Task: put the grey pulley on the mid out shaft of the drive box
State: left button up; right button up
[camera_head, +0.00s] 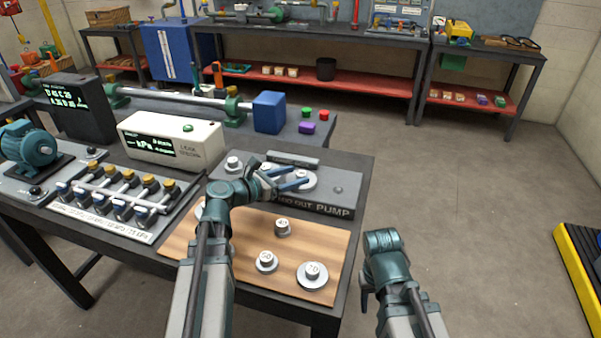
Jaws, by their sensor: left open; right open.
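The dark drive box (320,205) stands at the back of the near table, with lettering on its front that includes "OUT" and "PUMP". A light grey pulley (309,184) sits at the middle of its top, partly hidden by my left gripper. My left gripper (296,181) is open, with its blue fingers at this pulley's hub. Whether the fingers touch it, and how fully it is seated, I cannot tell. Another pulley (233,164) is on the box's left end. My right gripper (364,298) is open and empty, low beside the table's right edge.
A wooden board (222,250) in front of the box bears a darker pulley (283,229), a small pulley (266,262) and a wide pulley (312,276). A valve manifold (115,195) and a white display unit (172,140) stand left.

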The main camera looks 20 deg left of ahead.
pick_arm(q)
jog(key=p+v, duration=0.1)
jog(key=v, duration=0.8)
jog(key=shift+d, duration=0.1)
